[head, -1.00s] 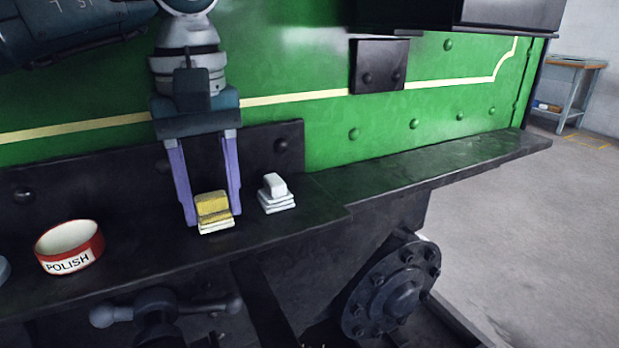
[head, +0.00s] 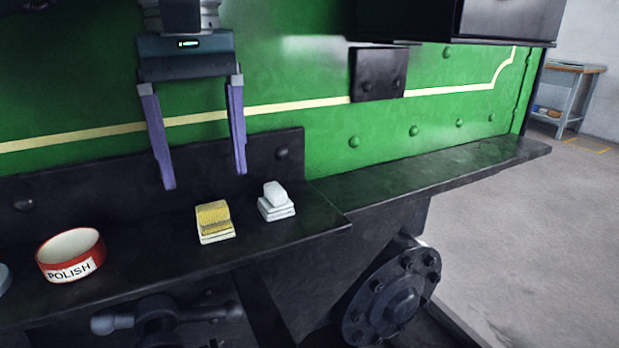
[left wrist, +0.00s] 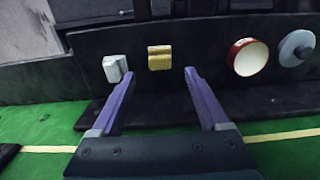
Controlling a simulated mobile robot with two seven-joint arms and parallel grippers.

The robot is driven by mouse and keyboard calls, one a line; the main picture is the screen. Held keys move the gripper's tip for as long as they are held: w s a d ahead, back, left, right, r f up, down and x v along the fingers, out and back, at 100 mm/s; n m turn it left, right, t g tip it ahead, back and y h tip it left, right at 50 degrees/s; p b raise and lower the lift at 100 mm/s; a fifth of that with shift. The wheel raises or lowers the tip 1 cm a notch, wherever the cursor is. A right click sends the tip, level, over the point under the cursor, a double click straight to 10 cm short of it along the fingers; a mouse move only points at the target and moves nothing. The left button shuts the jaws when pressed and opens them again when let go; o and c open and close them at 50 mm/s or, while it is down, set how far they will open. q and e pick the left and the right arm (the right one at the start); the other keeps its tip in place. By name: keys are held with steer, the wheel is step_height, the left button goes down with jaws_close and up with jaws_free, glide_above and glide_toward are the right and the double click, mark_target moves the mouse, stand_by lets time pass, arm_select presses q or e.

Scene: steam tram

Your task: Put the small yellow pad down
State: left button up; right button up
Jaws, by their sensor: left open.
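The small yellow pad (head: 212,216) rests on a white base on the dark running board (head: 140,250), with nothing gripping it. It also shows in the left wrist view (left wrist: 159,57), beyond the fingertips. My left gripper (head: 205,180) is open and empty, with its two purple fingers above and behind the pad, apart from it. In the left wrist view its fingers (left wrist: 158,72) spread wide with nothing between them. My right gripper is in neither view.
A white block on a similar white base (head: 276,203) stands just right of the pad. A red tin marked POLISH (head: 70,262) stands to the left, with a grey round thing (left wrist: 296,48) beyond it. The green riveted side (head: 380,130) rises behind. The board's right stretch is bare.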

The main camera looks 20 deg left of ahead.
mark_target(211, 206)
arm_select(q)
step_height(211, 206, up, 6)
steer(key=shift+f, duration=0.1)
stand_by(0.5)
